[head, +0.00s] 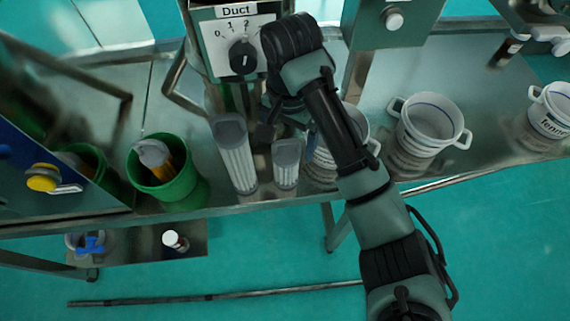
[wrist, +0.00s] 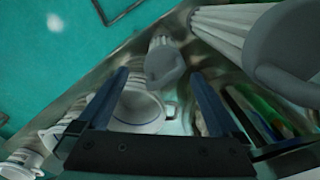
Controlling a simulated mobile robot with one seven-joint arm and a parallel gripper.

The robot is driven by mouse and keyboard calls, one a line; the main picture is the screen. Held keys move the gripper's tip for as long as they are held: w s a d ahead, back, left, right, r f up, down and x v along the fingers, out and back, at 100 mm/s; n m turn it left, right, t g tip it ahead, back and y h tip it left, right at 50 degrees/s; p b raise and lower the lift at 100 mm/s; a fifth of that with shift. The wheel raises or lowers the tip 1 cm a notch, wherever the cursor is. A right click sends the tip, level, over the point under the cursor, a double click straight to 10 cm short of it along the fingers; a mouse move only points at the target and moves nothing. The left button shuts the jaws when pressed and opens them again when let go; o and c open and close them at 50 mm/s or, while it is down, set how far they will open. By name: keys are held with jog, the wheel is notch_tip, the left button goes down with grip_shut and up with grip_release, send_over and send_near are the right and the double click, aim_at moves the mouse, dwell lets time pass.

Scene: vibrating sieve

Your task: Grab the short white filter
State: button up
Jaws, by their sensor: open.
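The short white filter (head: 287,174) stands upright on the metal table, with a grey cap on top. A taller white filter (head: 238,165) with a similar grey cap stands just left of it. My gripper (head: 268,132) is above and behind the short filter, partly hidden by my arm. In the wrist view, my gripper (wrist: 160,74) is open, with its two fingers wide apart and nothing held. The short filter (wrist: 161,45) shows between and beyond the fingertips, its cap (wrist: 163,66) toward me. The tall filter (wrist: 228,22) is at the upper right.
A white two-handled pot (head: 355,123) stands right of the short filter, partly behind my arm. Another pot (head: 427,128) is farther right. A green bin (head: 180,187) holding a filter is at left. The Duct control box (head: 232,42) stands behind the filters. The table's front edge is close.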

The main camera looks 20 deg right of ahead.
aim_at(286, 151)
jog(key=f, duration=0.2)
jog(key=f+p, duration=0.1)
jog(key=f, duration=0.2)
jog(key=f+p, duration=0.1)
jog(key=f, duration=0.2)
jog(key=shift+w+a, duration=0.1)
jog(key=shift+w, duration=0.2)
jog(key=shift+r, duration=0.1)
jog(key=c, duration=1.4)
